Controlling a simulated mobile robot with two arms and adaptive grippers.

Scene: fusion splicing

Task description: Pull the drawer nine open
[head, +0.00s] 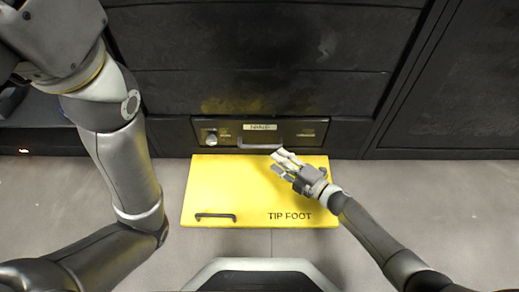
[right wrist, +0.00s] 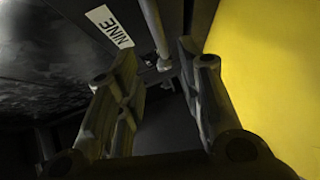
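Drawer nine (head: 228,135) is a low dark drawer front at the bottom of the black cabinet, with a label reading NINE (head: 259,127) and a grey bar handle (head: 260,146) below it. The drawer looks shut. My right gripper (head: 279,163) is just in front of the handle's right end, with its fingers apart. In the right wrist view the fingers (right wrist: 158,85) are open with nothing clamped between them. The handle bar (right wrist: 156,32) lies beyond the fingertips there, and the NINE label (right wrist: 109,26) shows upper left. My left arm is at left in the head view; its gripper does not show.
A yellow panel (head: 255,185) marked TIP FOOT, with a black handle (head: 216,216), lies on the grey floor before the drawer. A round knob (head: 211,138) sits at the drawer's left. Dark cabinet walls (head: 450,90) stand at right. Bare floor lies right of the panel.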

